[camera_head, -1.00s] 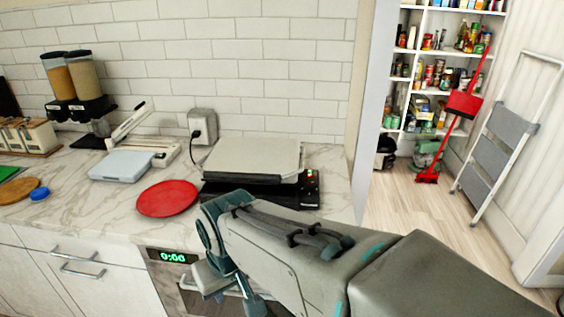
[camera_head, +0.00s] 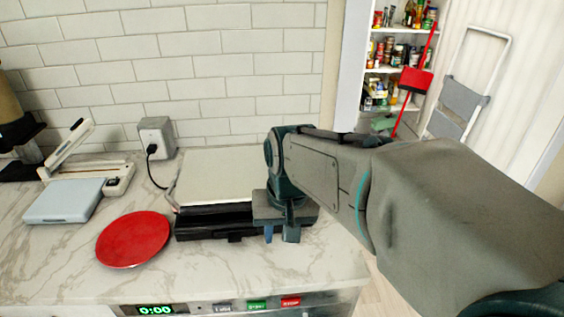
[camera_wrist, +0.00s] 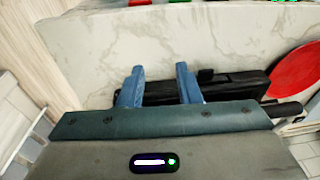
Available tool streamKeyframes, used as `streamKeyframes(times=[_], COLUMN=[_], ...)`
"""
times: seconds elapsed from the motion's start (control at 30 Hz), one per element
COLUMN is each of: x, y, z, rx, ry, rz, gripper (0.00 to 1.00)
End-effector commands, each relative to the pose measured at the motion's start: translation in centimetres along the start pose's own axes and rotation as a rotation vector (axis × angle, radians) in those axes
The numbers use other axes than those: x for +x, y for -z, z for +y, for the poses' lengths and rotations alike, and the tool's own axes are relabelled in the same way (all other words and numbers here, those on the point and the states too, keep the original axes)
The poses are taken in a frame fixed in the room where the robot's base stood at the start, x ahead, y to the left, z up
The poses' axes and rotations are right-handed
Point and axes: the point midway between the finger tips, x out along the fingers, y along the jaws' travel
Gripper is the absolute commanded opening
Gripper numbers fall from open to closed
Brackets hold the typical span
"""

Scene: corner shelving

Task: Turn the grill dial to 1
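The grill (camera_head: 213,224) is a black appliance with a flat grey-white lid (camera_head: 212,178), standing on the marble counter against the tiled wall. My gripper (camera_head: 280,236) points down at the grill's front right end, over the side with the control panel. The panel and its dial are hidden behind my gripper and wrist. In the wrist view my two blue fingers (camera_wrist: 160,72) are spread apart with nothing held between them. The grill's black body (camera_wrist: 230,88) shows behind and to the right of the fingers. I cannot tell whether a finger touches it.
A red plate (camera_head: 134,239) lies left of the grill, and it also shows in the wrist view (camera_wrist: 300,80). A light blue scale (camera_head: 64,201) is farther left. A cord runs to a wall outlet (camera_head: 158,136). The counter's front strip (camera_head: 230,272) is clear.

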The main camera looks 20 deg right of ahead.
Motion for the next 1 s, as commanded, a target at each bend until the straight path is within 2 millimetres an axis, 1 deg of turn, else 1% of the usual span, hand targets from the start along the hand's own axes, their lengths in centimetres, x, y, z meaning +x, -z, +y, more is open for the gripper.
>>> streamKeyframes(times=[0.03, 0.1, 0.2, 0.27, 0.37, 0.4, 0.5, 0.6, 0.7, 0.8, 0.9, 1.0], x=[-1.8, -2.9, -3.9, -4.4, -5.0, -5.2, -5.4, -5.4, -5.2, -5.1, -4.9, -4.3], y=[2.1, 4.3, 7.2, 8.9, 12.0, 13.2, 16.2, 18.5, 20.1, 21.0, 21.5, 21.4], z=[0.4, 1.0, 2.1, 2.8, 4.3, 5.1, 7.2, 9.1, 10.7, 11.8, 12.3, 12.2], rx=[0.08, 0.186, 0.326, 0.408, 0.552, 0.615, 0.763, 0.884, 0.974, 1.032, 1.06, 1.068], ry=[0.004, 0.014, 0.025, 0.032, 0.043, 0.046, 0.055, 0.061, 0.064, 0.067, 0.067, 0.068], rz=[-0.033, -0.075, -0.129, -0.161, -0.219, -0.244, -0.304, -0.358, -0.398, -0.424, -0.437, -0.443], gripper=[0.31, 0.31, 0.31, 0.31, 0.31, 0.31, 0.31, 0.31, 0.31, 0.31, 0.31, 0.31])
